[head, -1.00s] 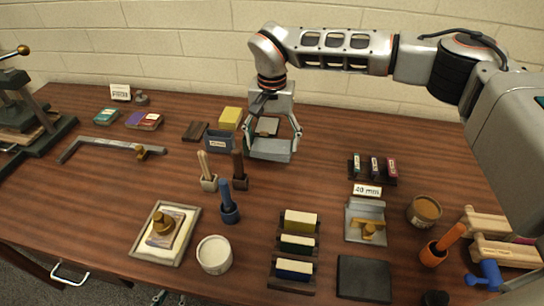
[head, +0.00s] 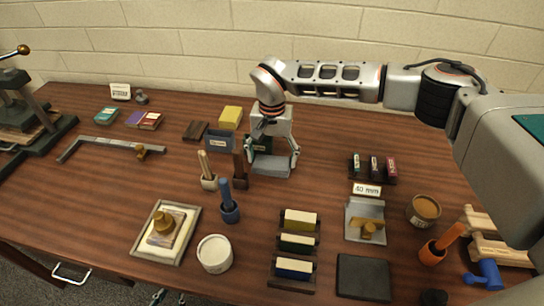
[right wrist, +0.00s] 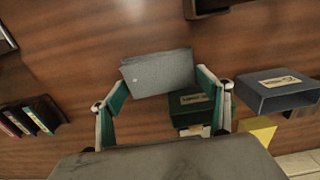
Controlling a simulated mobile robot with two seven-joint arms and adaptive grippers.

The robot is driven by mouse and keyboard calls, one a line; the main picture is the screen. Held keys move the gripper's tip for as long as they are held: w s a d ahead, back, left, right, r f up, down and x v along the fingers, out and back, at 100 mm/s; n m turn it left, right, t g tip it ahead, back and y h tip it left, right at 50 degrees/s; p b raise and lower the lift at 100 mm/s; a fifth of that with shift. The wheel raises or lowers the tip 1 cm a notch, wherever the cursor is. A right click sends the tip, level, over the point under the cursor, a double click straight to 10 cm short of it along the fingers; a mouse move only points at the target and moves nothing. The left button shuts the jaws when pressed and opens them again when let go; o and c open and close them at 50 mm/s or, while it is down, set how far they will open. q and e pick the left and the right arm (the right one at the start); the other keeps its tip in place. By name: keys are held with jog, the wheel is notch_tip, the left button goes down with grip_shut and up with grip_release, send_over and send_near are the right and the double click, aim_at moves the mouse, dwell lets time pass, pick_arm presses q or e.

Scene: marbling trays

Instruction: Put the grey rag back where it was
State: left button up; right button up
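The grey rag (head: 271,167) is a flat folded piece between the fingertips of my right gripper (head: 271,160), low over the table behind the middle. In the right wrist view the rag (right wrist: 158,73) spans the gap between the two green-lined fingers, which press on its ends. I cannot tell whether its underside touches the table. A dark green labelled box (right wrist: 190,105) is partly hidden behind the gripper.
A blue-grey labelled box (head: 219,142) and a yellow block (head: 230,117) stand left of the gripper. Bare wood lies to the right, before the marker rack (head: 373,169).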

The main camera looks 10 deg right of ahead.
aim_at(272, 160)
jog(key=o, duration=0.3)
jog(key=shift+r, duration=0.1)
notch_tip(272, 160, up, 12)
jog(key=b, duration=0.1)
dwell(0.4)
dwell(0.4)
